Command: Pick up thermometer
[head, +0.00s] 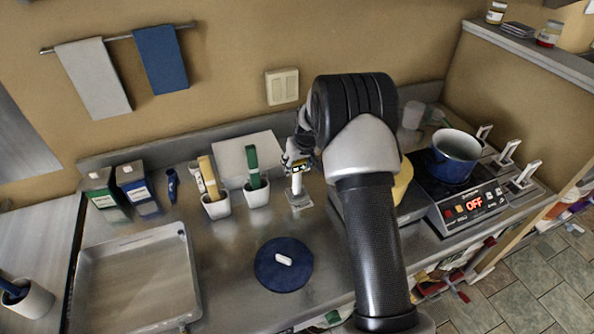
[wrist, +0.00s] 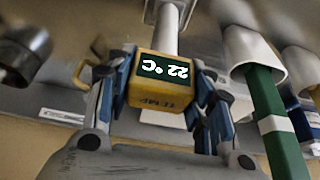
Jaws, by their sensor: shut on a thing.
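The thermometer (wrist: 165,82) has a yellow head with a dark display reading 22 °C, upside down in the wrist view. It also shows small in the head view (head: 299,168), near the back of the counter. My gripper (wrist: 163,88) is shut on the yellow head, one blue-padded finger on each side. In the head view, my gripper (head: 297,158) is partly hidden by my arm. A white post (head: 297,185) stands below the head on a small pale base (head: 300,202). I cannot tell whether the thermometer still touches it.
White cups hold a green-handled tool (head: 253,165) and a tan-handled tool (head: 208,175) to the left. A blue round lid (head: 283,264) lies in front. A metal tray (head: 185,290) is front left. A blue pot (head: 455,150) sits on the hob at right, which reads OFF.

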